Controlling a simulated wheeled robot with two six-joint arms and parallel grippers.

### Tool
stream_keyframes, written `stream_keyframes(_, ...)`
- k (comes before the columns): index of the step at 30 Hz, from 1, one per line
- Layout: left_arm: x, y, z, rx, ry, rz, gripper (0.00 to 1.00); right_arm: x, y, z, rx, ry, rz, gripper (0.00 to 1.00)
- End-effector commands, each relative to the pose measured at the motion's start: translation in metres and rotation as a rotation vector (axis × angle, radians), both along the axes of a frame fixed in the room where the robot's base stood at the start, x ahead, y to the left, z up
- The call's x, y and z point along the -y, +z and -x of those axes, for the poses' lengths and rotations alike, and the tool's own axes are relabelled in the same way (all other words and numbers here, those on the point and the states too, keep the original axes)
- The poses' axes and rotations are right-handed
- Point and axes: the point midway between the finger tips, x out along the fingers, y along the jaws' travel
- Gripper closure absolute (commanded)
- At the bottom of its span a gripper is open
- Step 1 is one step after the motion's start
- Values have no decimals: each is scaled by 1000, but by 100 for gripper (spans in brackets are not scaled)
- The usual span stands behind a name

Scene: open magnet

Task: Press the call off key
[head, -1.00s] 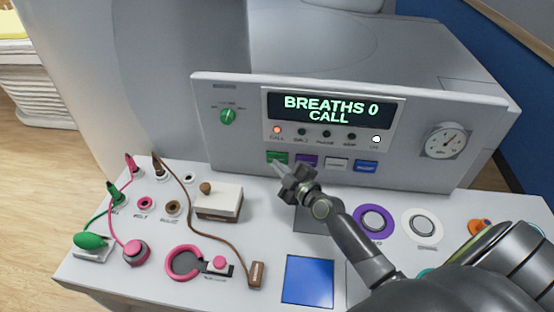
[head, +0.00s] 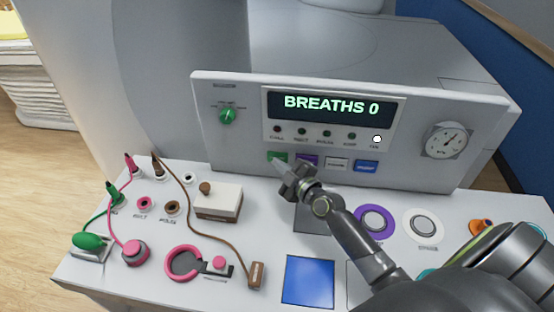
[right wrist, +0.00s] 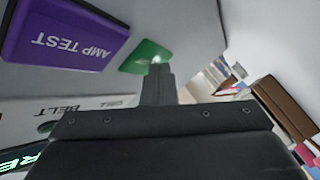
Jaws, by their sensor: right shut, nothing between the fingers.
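The green key (head: 275,156) is at the left end of a row of keys on the console's front panel. Its label is not readable; it also shows in the right wrist view (right wrist: 142,52). My right gripper (head: 279,166) is shut and empty, with its tips at the green key. In the right wrist view the fingertips (right wrist: 158,66) overlap the key's edge and seem to touch it. The display (head: 332,106) above reads "BREATHS 0". My left gripper is not in view.
Right of the green key sit a purple key marked AMP TEST (right wrist: 68,30), a white key (head: 337,164) and a blue key (head: 366,167). A dial gauge (head: 446,140) is at the right. Sockets, cords and a white box (head: 218,206) cover the left desk.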

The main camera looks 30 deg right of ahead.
Motion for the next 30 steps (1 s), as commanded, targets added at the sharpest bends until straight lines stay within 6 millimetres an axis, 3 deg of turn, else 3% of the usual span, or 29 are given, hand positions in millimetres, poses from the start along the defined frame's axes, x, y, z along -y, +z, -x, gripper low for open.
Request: stream_keyframes(30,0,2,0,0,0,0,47,-12,0,17,0,0,-1,100)
